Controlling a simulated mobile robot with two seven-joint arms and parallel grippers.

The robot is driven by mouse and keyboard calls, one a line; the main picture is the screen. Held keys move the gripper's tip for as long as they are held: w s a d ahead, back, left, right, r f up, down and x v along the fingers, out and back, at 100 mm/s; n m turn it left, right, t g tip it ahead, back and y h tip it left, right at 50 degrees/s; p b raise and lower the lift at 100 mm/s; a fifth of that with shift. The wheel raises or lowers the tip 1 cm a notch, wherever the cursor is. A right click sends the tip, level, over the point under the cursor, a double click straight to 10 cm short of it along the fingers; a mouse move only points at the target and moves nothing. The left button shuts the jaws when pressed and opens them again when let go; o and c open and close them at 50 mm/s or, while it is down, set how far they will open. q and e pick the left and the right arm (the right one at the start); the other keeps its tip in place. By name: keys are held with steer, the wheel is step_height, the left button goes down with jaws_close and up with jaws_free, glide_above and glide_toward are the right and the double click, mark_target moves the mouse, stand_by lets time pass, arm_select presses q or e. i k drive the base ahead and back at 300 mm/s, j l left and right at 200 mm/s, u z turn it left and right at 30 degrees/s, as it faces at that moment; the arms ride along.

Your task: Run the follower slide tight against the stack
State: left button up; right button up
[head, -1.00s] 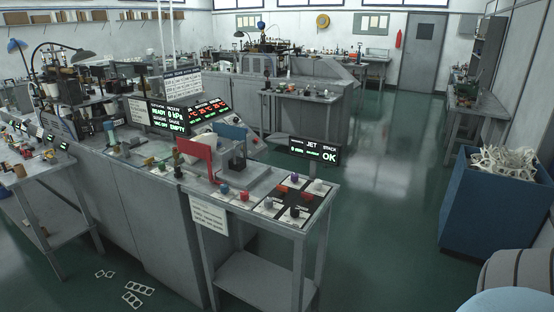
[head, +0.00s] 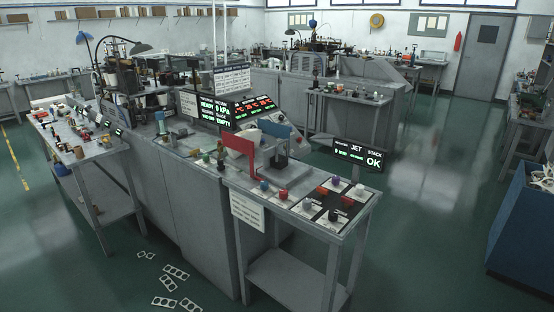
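A red upright plate (head: 243,157) stands on the grey bench beside the control displays. A blue upright plate (head: 273,128) stands behind it to the right, and a dark block (head: 279,160) sits between them. Neither of my grippers is in view.
The bench's near end carries colored knobs on a dark panel (head: 332,199). A side table (head: 88,150) with small items stands left. Flat white pieces (head: 175,271) lie on the green floor. A blue bin (head: 525,225) stands right. Floor is open between bench and bin.

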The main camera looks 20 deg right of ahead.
mark_target(272, 157)
steer(key=i+l, duration=0.2)
steer(key=i, duration=0.3)
steer(key=i+l, duration=0.15)
steer(key=i, duration=0.4)
